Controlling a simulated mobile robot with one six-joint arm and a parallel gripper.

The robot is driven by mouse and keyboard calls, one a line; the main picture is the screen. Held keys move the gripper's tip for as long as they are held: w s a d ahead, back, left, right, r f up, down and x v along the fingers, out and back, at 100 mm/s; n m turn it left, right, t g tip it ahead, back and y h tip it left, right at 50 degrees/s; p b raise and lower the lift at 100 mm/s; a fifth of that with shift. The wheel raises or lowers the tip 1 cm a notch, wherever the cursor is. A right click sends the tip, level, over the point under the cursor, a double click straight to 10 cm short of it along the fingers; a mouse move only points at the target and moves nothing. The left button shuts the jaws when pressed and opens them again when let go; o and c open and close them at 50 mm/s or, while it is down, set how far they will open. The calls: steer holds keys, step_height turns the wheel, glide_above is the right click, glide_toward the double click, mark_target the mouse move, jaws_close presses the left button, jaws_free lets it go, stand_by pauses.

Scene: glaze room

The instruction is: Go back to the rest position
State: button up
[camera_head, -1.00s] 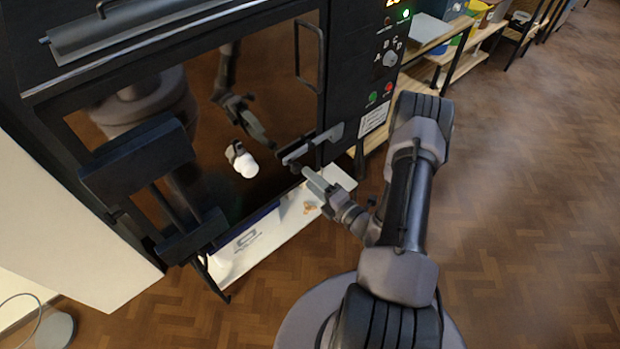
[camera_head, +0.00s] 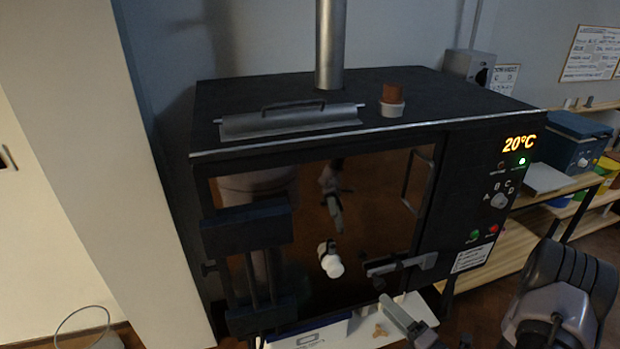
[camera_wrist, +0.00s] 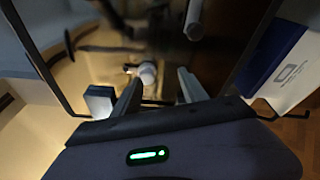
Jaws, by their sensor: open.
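My gripper (camera_wrist: 158,90) is open in the wrist view, with its two fingers apart and nothing held between them. It points toward the glossy front of the black kiln. In the head view, part of my gripper (camera_head: 402,318) shows at the bottom, in front of the kiln (camera_head: 455,215) and just below its door latch (camera_head: 400,264). My arm's links fill the bottom right corner, and much of the arm is out of the picture. The kiln door (camera_head: 375,200) appears shut and mirrors my arm. A white knob-like part (camera_head: 331,262) shows at the door.
A brown and white pot stack (camera_head: 392,100) and a handled grey cover (camera_head: 290,120) are on the kiln's top, beside a flue pipe (camera_head: 330,45). A wooden shelf (camera_head: 525,240) with a blue box (camera_head: 570,140) stands at right. A white box (camera_head: 310,338) is below the kiln.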

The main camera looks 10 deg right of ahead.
steer(key=s+a+r+n+g+y+b, duration=0.1)
steer(key=s+a+r+n+g+y, duration=0.2)
steer(key=a+n, duration=0.4)
steer(key=s+a+r+n+g+y+b, duration=0.1)
steer(key=s+a+r+n+g, duration=0.1)
steer(key=a+r+n+g, duration=0.5)
steer(key=s+a+r+n+g+y+b, duration=0.1)
steer(key=s+a+r+n+g+y, duration=0.15)
steer(key=a+n, duration=0.45)
steer(key=s+d+r+n+t+h+b, duration=0.1)
steer(key=s+n+h, duration=0.4)
steer(key=n, duration=0.5)
steer(key=s+d+r+n+t+h+b, duration=0.1)
steer(key=s+d+r+n+h+b, duration=0.1)
steer(key=s+n+h, duration=0.4)
steer(key=r+n+b, duration=0.1)
steer(key=n, duration=0.3)
steer(key=shift+d+r+n, duration=0.2)
steer(key=shift+r+n, duration=0.05)
steer(key=shift+n, duration=0.05)
steer(key=shift+s, duration=0.1)
